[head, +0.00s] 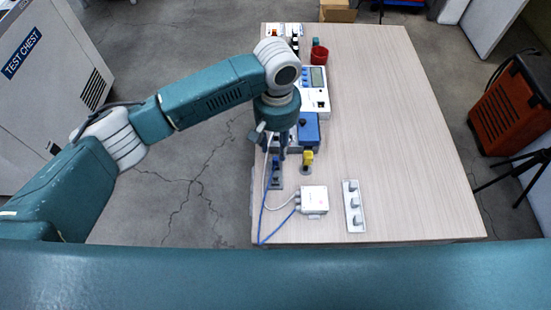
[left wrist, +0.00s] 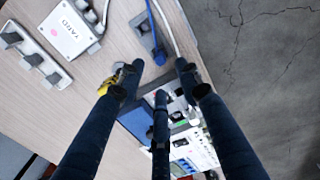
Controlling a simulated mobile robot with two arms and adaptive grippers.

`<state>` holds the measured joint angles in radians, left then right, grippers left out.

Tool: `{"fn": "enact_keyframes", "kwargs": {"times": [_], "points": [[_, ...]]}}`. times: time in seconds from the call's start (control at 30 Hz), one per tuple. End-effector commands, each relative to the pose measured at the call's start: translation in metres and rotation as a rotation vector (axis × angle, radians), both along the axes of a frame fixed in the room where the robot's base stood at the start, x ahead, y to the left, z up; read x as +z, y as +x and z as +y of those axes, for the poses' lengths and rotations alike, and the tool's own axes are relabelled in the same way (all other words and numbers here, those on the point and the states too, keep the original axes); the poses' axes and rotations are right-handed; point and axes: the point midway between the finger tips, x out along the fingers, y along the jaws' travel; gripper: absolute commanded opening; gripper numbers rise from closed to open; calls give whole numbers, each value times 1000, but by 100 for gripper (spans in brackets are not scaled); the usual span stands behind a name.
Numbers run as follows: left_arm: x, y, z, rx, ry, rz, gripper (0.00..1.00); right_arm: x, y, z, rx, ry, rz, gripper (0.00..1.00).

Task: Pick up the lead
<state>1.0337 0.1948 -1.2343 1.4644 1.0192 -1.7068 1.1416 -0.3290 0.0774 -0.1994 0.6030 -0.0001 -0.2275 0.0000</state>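A blue lead (head: 264,210) runs from a white box (head: 313,198) along the table's left edge to a blue plug end (head: 276,163) on a small grey holder (head: 277,182). In the left wrist view the plug end (left wrist: 159,56) lies just beyond my fingertips. A white lead (left wrist: 166,25) runs beside the blue one. My left gripper (head: 277,150) points down above the plug end, partly hiding it. In the left wrist view its fingers (left wrist: 159,75) are spread with nothing between them. My right gripper is not in view.
A yellow-topped part (head: 308,158) stands close right of the gripper, with a blue box (head: 308,130) and a white meter (head: 315,88) behind. A grey hook strip (head: 353,206) lies front right. The table's right half (head: 400,120) is clear.

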Motion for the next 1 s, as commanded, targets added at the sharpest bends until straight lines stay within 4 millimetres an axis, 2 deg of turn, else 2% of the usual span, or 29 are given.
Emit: {"fn": "enact_keyframes", "kwargs": {"times": [0.07, 0.3, 0.37, 0.47, 0.63, 0.67, 0.8, 0.83, 1.0], "points": [[-6, -2, 2, 0, 3, 2, 35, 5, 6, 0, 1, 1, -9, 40], [-41, -8, 3, 0, 2, 2, 35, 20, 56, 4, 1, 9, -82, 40], [-47, -7, 3, -1, 1, 1, 35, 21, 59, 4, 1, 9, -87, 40], [-51, -7, 3, -2, 1, 0, 35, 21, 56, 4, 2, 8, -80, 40], [-52, -7, 3, -2, 0, -1, 35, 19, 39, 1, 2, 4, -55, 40], [-52, -7, 3, -2, 0, -1, 33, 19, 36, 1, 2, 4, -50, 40], [-52, -7, 3, -2, 0, -1, 5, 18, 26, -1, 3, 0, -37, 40], [-52, -7, 3, -2, 0, -1, 1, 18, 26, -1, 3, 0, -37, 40], [-52, -7, 3, -2, 0, -1, 0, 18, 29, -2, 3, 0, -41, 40]]}}
